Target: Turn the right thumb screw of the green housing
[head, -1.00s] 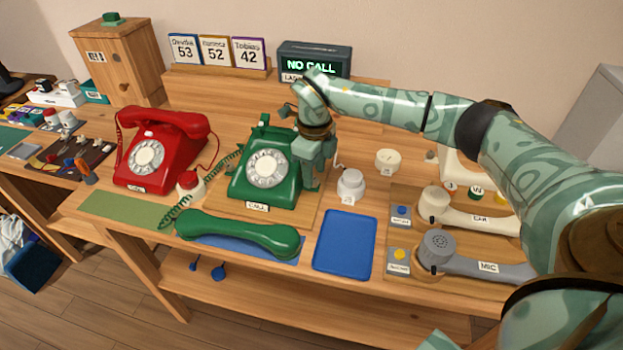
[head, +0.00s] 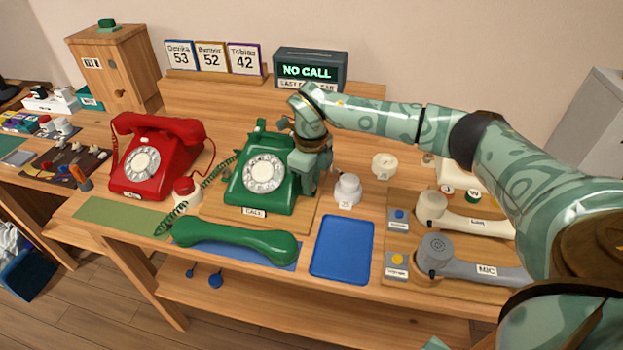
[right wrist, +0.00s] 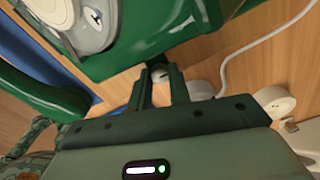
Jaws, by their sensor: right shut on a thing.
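The green housing (head: 270,187) is a dial phone body standing on a wooden board, its white dial facing front. Its green handset (head: 236,241) lies off it in front. My right gripper (head: 304,188) is at the housing's right side. In the right wrist view the green housing (right wrist: 150,35) is at the top, and my right gripper (right wrist: 160,76) reaches its side. A small pale-grey thumb screw (right wrist: 160,73) shows between the fingertips, which are shut on it. Most of the screw is hidden by the fingers. My left gripper is not in view.
A red phone (head: 156,158) stands to the left. A blue tray (head: 342,248) lies empty in front. A white round part (head: 347,190) stands just right of my gripper, with a cream one (head: 384,166) behind. Cream and grey handsets lie further right. A display (head: 309,70) reads NO CALL.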

